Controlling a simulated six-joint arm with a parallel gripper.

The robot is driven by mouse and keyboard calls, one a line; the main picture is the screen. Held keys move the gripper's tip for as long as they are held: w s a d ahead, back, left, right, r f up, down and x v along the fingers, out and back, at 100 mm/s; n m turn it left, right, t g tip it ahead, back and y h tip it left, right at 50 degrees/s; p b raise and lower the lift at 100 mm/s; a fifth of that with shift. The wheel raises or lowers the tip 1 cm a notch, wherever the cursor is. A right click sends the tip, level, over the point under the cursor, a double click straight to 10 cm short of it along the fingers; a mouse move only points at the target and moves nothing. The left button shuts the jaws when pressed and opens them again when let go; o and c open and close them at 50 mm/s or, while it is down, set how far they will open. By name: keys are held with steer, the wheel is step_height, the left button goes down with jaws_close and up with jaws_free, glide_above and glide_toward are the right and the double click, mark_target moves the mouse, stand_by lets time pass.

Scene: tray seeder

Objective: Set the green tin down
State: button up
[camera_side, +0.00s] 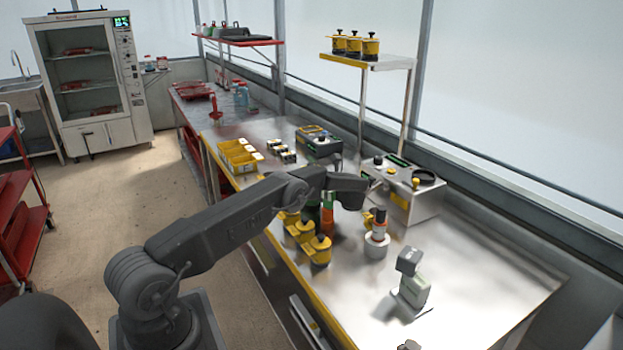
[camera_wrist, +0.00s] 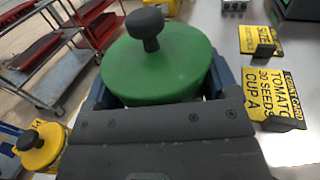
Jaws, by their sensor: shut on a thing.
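In the wrist view, the green tin (camera_wrist: 160,75) has a round green lid with a black knob on top. My gripper (camera_wrist: 160,90) is shut on it, with the blue-grey jaws on either side of the tin. In the side view, my gripper (camera_side: 328,205) is over the bench, just behind the yellow tins. The tin is small and partly hidden by my arm there. I cannot tell whether its base touches the bench.
Several yellow tins with black knobs (camera_side: 319,250) stand near the bench's front edge; one shows close by in the wrist view (camera_wrist: 38,150). A tomato seed card (camera_wrist: 272,100) lies to the right. A machine (camera_side: 405,190) stands behind. The bench's right part (camera_side: 480,290) has free room.

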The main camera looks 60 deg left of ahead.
steer(key=shift+f, duration=0.5)
stand_by(0.4)
steer(key=o, duration=1.7)
steer(key=shift+f, duration=0.1)
